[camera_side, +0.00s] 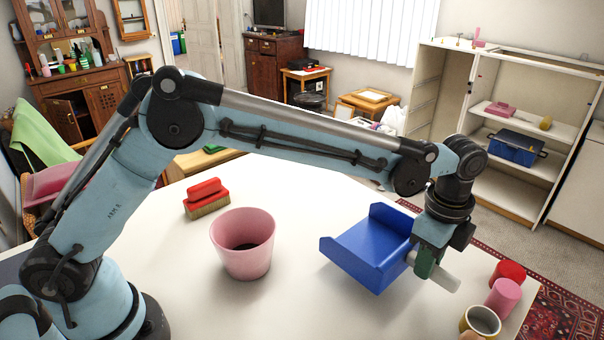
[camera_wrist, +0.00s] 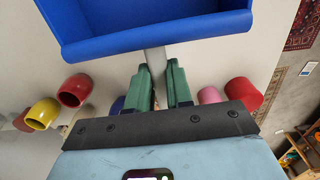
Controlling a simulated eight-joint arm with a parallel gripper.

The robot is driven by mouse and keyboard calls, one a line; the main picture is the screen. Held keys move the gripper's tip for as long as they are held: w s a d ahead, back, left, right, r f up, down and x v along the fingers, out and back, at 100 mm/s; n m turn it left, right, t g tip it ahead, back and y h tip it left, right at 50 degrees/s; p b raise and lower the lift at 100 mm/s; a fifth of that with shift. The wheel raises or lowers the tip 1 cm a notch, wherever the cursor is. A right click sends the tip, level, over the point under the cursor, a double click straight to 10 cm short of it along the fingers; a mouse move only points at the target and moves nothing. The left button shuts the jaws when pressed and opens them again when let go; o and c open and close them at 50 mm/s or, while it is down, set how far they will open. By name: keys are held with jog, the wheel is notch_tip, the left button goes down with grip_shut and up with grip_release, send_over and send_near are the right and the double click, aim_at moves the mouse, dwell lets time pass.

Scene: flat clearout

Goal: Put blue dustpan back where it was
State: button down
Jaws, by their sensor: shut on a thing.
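The blue dustpan (camera_side: 370,250) is at the right part of the white table in the side view, its open tray facing up and left. My gripper (camera_side: 430,262) is shut on its pale handle (camera_side: 444,279). In the wrist view the blue tray (camera_wrist: 150,40) fills the top, and the handle (camera_wrist: 155,60) runs down between the green fingers of my gripper (camera_wrist: 160,78). I cannot tell for sure whether the pan touches the table.
A pink pot (camera_side: 243,243) and a red brush (camera_side: 206,197) stand left of the dustpan on the white table (camera_side: 300,300). The table's front middle is clear.

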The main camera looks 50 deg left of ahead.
jog(key=shift+f, duration=1.85)
jog(key=c, duration=1)
grip_release()
